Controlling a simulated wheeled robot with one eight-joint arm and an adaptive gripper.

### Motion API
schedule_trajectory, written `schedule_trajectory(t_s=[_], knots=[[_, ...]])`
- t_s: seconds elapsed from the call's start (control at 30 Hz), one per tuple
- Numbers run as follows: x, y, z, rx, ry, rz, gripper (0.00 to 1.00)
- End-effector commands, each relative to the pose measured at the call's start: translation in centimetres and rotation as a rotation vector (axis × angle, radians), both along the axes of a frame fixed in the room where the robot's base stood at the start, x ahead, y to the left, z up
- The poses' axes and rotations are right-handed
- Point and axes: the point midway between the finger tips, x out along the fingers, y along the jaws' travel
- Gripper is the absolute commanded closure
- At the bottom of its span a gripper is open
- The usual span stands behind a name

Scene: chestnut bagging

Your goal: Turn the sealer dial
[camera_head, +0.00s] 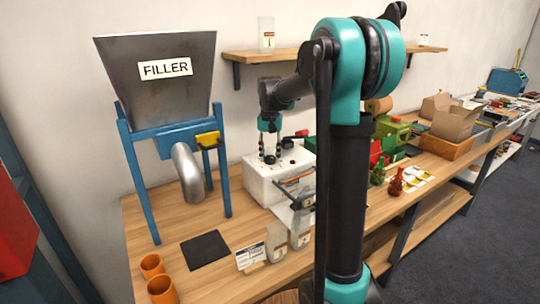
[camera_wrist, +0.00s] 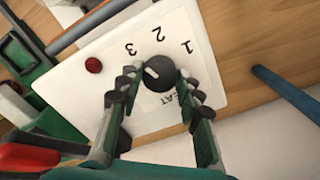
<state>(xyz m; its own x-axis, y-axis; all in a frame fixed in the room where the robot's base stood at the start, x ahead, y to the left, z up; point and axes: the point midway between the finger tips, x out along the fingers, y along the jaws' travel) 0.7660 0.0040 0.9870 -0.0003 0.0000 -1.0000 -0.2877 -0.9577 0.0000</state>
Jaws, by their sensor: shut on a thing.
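The sealer (camera_head: 262,181) is a white box on the wooden bench in the head view. In the wrist view its white top (camera_wrist: 70,76) carries a round black dial (camera_wrist: 160,74) with a pale pointer mark. The numbers 1, 2 and 3 are printed around the dial, with partly hidden lettering ending in "EAT" beside it. A red button (camera_wrist: 94,65) sits to the dial's left. My gripper (camera_wrist: 162,92) comes down over the dial with a finger on each side, shut on it. In the head view my gripper (camera_head: 269,152) is over the sealer's top.
The filler hopper (camera_head: 155,75) on blue legs stands left of the sealer. A dark mat (camera_head: 205,249), orange cups (camera_head: 152,266) and pouches (camera_head: 277,246) are on the near bench. Green and red equipment (camera_head: 390,135) and a cardboard box (camera_head: 452,118) stand to the right.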

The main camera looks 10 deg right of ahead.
Motion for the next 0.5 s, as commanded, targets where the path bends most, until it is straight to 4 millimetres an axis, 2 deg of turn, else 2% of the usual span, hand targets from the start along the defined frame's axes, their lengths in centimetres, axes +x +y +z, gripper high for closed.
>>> schedule_trajectory(t_s=[0.5], knots=[[0.04,0.0,0.03,0.0,-0.001,0.488,0.94]])
